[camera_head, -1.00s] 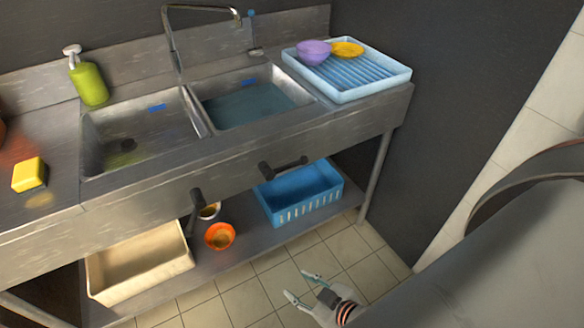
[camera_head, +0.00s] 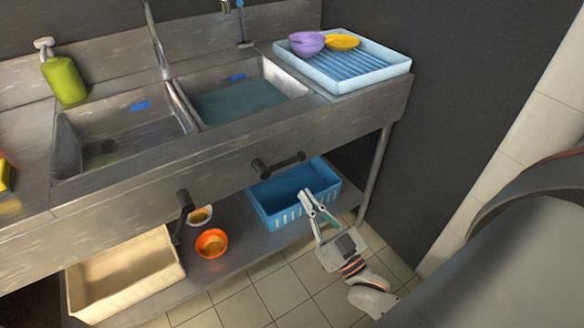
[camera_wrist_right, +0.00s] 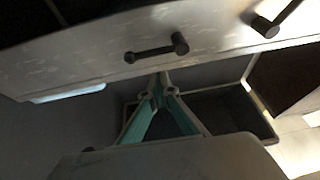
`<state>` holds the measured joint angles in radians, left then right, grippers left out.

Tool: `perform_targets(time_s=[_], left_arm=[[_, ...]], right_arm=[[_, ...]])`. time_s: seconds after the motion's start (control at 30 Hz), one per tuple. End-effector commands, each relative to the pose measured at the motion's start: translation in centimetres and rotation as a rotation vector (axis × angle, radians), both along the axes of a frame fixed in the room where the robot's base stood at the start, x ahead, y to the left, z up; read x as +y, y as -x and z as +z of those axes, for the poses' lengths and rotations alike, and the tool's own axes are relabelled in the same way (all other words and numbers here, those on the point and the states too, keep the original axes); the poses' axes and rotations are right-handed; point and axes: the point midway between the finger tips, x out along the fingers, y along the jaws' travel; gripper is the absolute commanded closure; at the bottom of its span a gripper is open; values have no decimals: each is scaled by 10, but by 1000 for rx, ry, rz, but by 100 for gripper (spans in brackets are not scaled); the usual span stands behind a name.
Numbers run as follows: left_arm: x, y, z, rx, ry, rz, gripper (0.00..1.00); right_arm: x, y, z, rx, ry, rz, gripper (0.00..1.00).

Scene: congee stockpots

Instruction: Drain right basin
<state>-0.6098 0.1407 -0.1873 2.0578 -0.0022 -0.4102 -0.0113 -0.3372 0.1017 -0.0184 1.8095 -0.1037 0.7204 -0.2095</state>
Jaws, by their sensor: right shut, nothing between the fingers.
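The right basin (camera_head: 268,74) in the head view holds bluish water. On the counter front below it is a dark lever handle (camera_head: 284,163), lying nearly level. A second dark lever (camera_head: 180,220) sits below the left basin (camera_head: 66,150) and hangs downward. My right gripper (camera_head: 305,192) is shut and empty, below the right lever and in front of the blue crate, apart from the lever. In the right wrist view, the shut fingertips (camera_wrist_right: 158,82) lie just below a level dark lever (camera_wrist_right: 150,52). My left gripper is not in view.
A blue crate (camera_head: 270,212), an orange bowl (camera_head: 211,243) and a beige bin (camera_head: 150,276) stand on the lower shelf. A light-blue rack (camera_head: 375,78) with a purple bowl (camera_head: 306,43) and yellow dish (camera_head: 342,41) sits on the counter. A green soap bottle (camera_head: 65,79) stands left.

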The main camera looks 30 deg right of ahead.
Motion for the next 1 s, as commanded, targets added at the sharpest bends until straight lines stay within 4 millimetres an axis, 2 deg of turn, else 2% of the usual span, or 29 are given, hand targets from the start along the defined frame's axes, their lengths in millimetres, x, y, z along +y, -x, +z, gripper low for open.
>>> perform_targets(time_s=[0.03, 0.2, 0.67, 0.87, 1.0], left_arm=[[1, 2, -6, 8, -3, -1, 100], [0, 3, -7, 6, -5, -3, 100], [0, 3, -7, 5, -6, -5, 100], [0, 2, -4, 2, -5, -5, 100], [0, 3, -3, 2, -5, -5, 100]], right_arm=[[-6, 0, 1, -36, -10, -11, 100], [-19, 2, 17, -131, -31, -29, 100], [-22, 2, 24, -156, -38, -34, 100], [-22, -15, 35, -160, -38, -34, 100], [-22, -38, 50, -162, -38, -34, 100]])
